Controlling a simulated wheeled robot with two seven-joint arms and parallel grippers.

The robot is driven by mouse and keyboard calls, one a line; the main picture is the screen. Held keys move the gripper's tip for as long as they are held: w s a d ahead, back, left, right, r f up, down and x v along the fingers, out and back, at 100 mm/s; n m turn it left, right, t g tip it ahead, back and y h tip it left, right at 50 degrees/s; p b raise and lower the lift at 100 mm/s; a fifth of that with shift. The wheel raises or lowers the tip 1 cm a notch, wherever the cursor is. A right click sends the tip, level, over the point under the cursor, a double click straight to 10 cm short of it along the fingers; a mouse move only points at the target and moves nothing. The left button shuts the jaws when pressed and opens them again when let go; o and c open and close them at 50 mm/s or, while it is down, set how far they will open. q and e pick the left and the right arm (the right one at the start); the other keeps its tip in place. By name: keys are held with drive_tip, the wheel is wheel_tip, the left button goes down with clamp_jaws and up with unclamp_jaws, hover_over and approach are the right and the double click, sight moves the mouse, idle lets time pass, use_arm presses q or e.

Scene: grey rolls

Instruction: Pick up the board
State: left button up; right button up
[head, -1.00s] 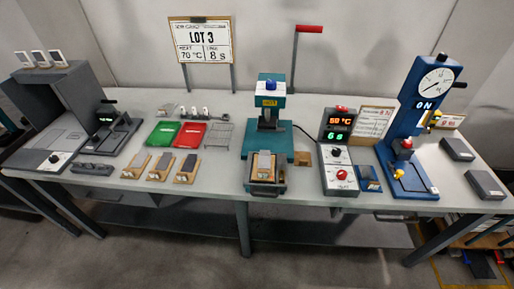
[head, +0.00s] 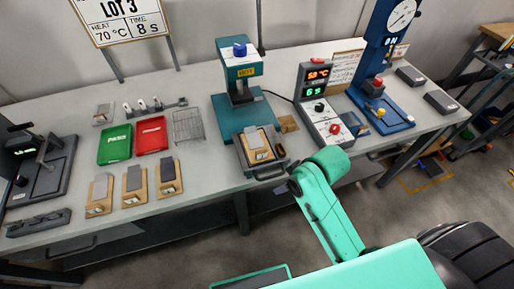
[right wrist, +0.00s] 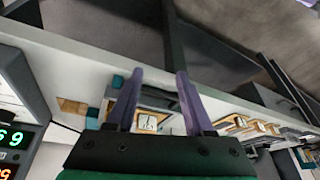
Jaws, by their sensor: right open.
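Several wooden boards with grey plates are in the head view. One board (head: 262,153) lies in the dark tray (head: 243,162) at the foot of the teal press (head: 240,110). The others, including a board (head: 134,199), lie in a row on the left of the table. My right arm reaches in from the lower right; its purple gripper (head: 281,190) is at the table's front edge, just in front of the tray and mostly hidden by the arm. In the right wrist view the gripper (right wrist: 158,75) is open and empty, with a board (right wrist: 147,122) seen between its fingers. My left gripper is out of view.
A control box (head: 322,118) with a red display stands right of the press, then a blue gauge press (head: 380,85). Green (head: 115,145) and red (head: 151,136) trays and a wire rack (head: 188,127) lie to the left.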

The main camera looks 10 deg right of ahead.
sight(260, 151)
drive_tip(key=w+a+r+n, duration=0.1)
drive_tip(key=a, duration=0.1)
drive_tip(key=w+a+r+n+y, duration=0.1)
drive_tip(key=w+a+n, duration=0.1)
drive_tip(key=w+a+r+n+g, duration=0.1)
drive_tip(key=w+a+r+n, duration=0.1)
drive_tip(key=a, duration=0.1)
drive_tip(key=shift+w+r, duration=0.1)
drive_tip(key=shift+w, duration=0.05)
drive_tip(key=w+d+r+n+g+h, duration=0.3)
drive_tip(key=w+r+n, duration=0.3)
drive_tip(key=r+n, duration=0.4)
drive_tip(key=shift+m, duration=0.6)
drive_tip(key=f+p, duration=0.1)
drive_tip(key=f, duration=0.3)
drive_tip(key=f+p, duration=0.1)
drive_tip(key=f, duration=0.3)
drive_tip(key=f+p, duration=0.1)
drive_tip(key=f, duration=0.4)
drive_tip(key=shift+w+a, duration=0.2)
drive_tip(key=shift+w, duration=0.15)
clamp_jaws()
